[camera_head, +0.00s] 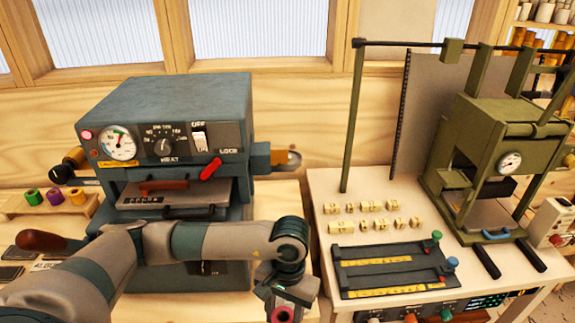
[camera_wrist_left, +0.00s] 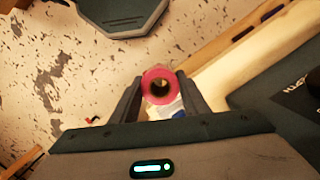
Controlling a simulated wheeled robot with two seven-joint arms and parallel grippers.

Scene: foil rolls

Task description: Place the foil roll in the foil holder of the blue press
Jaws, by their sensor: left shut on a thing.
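The blue press (camera_head: 180,110) stands at the left in the head view, with a gauge, a dial and a red lever on its front. A blue bracket (camera_head: 260,157) with a metal-tipped piece juts from its right side; I cannot tell for sure that this is the foil holder. My left gripper (camera_head: 284,300) is low in the middle, in front of and below that bracket. It is shut on a pink-red foil roll (camera_head: 283,315). In the left wrist view the roll (camera_wrist_left: 158,71) sits between the fingers, its open end facing the camera. My right gripper is not in view.
Green, purple and yellow rolls (camera_head: 54,197) stand on a wooden rack at the left. A pale table (camera_head: 320,185) at the right holds a green press (camera_head: 500,145), small brass-coloured pieces (camera_head: 371,206) and a black tray (camera_head: 395,270). A gap separates the blue press from this table.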

